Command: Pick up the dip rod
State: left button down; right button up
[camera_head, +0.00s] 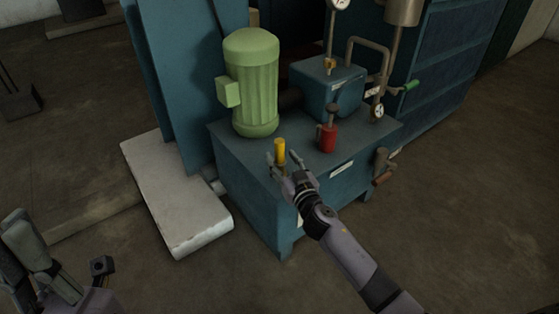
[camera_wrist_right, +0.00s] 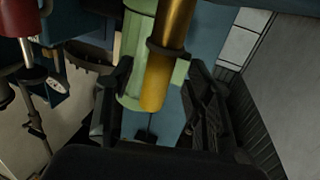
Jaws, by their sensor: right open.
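The dip rod appears to be the yellow cylinder (camera_head: 280,149) standing upright at the front edge of the teal tank top. In the right wrist view it is a gold-yellow rod (camera_wrist_right: 170,40) with a dark collar, coming down from the top edge. My right gripper (camera_head: 283,163) is open at the rod, with one finger on each side. In the right wrist view, the open fingers (camera_wrist_right: 157,95) flank the rod's yellow lower end, and gaps show on both sides. Parts of my left arm and gripper (camera_head: 62,282) show at the bottom left; its jaw state is unclear.
The teal tank (camera_head: 250,180) carries a green motor (camera_head: 252,85) behind the rod, a red can-like object (camera_head: 328,138) to its right and a teal box (camera_head: 326,90) with pipes and gauges. A pale plinth (camera_head: 175,195) lies to the left. The floor in front is clear.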

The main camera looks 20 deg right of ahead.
jog(key=shift+w, duration=1.4)
jog(key=shift+c, duration=0.4)
grip_shut()
